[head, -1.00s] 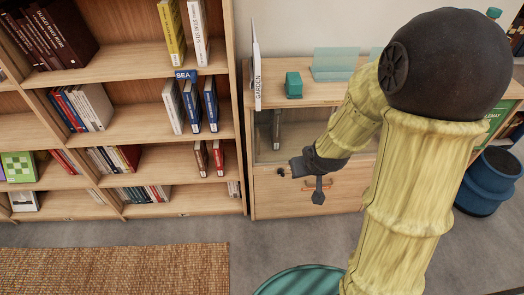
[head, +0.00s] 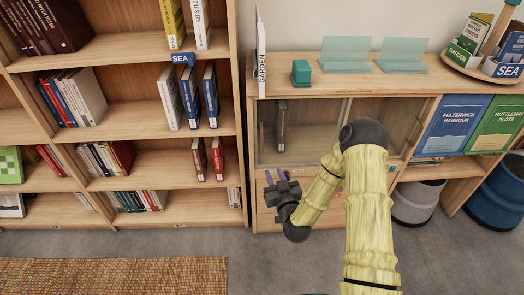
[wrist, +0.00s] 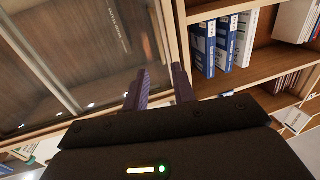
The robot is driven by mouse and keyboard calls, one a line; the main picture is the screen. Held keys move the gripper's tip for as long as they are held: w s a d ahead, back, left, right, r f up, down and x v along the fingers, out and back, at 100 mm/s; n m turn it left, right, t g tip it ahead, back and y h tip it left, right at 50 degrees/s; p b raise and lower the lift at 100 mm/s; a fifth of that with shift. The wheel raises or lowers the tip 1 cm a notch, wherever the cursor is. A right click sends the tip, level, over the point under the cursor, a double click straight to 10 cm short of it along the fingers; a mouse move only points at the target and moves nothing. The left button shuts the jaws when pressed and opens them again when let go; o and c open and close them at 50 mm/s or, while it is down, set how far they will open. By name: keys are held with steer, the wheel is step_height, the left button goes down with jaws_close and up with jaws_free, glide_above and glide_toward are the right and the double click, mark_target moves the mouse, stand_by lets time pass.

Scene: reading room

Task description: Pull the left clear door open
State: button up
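The left clear door (head: 312,130) is a see-through panel in the wooden cabinet, and it looks shut. A dark book (head: 281,125) stands behind it. My gripper (head: 274,174) is in front of the cabinet's left part, near the door's lower left edge. In the wrist view the door (wrist: 60,62) fills the upper left. My gripper's two fingers (wrist: 160,70) are apart with nothing visible between them, pointing towards the cabinet's upright edge. I cannot make out a handle on the left door or whether the fingers touch it.
A bookshelf (head: 239,150) stands directly left of the cabinet. The cabinet top (head: 340,88) holds a teal block (head: 301,71), a white GARDEN book (head: 261,55) and clear teal stands (head: 346,54). Bins (head: 417,203) sit at the lower right. Grey floor is open in front.

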mark_target(262, 143)
stand_by(0.4)
steer(key=x, duration=1.7)
steer(key=shift+w+d+r, duration=0.1)
steer(key=shift+w, duration=0.1)
jaws_close()
